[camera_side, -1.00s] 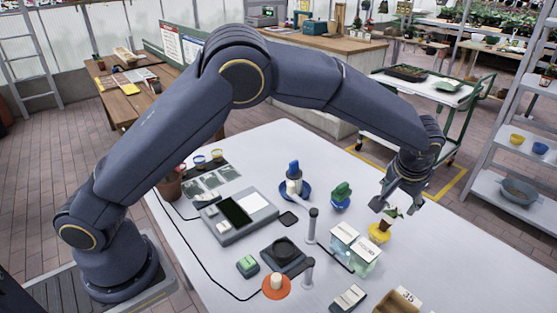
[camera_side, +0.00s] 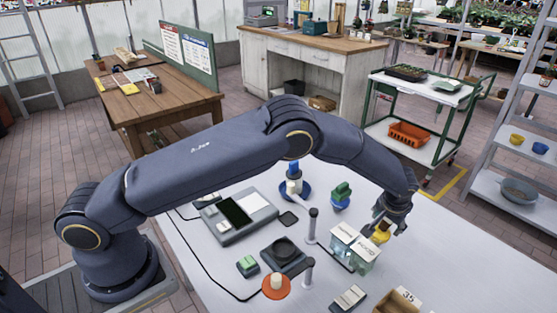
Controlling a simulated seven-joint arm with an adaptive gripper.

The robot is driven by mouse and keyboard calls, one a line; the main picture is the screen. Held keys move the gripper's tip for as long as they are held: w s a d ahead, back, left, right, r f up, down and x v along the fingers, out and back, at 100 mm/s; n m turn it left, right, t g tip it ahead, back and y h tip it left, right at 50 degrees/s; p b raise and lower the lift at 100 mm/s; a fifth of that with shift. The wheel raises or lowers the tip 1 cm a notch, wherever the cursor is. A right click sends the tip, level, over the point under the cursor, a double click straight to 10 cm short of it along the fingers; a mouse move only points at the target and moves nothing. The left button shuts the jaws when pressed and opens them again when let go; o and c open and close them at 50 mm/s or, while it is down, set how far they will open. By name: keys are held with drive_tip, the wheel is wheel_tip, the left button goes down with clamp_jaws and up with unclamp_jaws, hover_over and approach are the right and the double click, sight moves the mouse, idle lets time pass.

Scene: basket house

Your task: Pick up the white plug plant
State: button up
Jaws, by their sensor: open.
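My gripper (camera_side: 383,226) points down at the right of the white table, low over a small yellow pot (camera_side: 380,237). Its fingers are open and partly cover the pot. I cannot tell whether they touch it. The small plant at the pot is hidden behind the gripper. I cannot clearly make out a white plug plant. A white piece (camera_side: 277,282) stands on an orange disc near the front, and another white piece with a blue top (camera_side: 293,180) stands at a blue dish (camera_side: 303,190).
Clear boxes with white labels (camera_side: 353,247) stand just left of my gripper. Posts (camera_side: 312,225) and a grey device (camera_side: 237,215) stand further left. A wooden box (camera_side: 398,302) is at the front edge. The table right of the gripper is clear.

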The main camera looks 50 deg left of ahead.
drive_tip(key=c, duration=1.1)
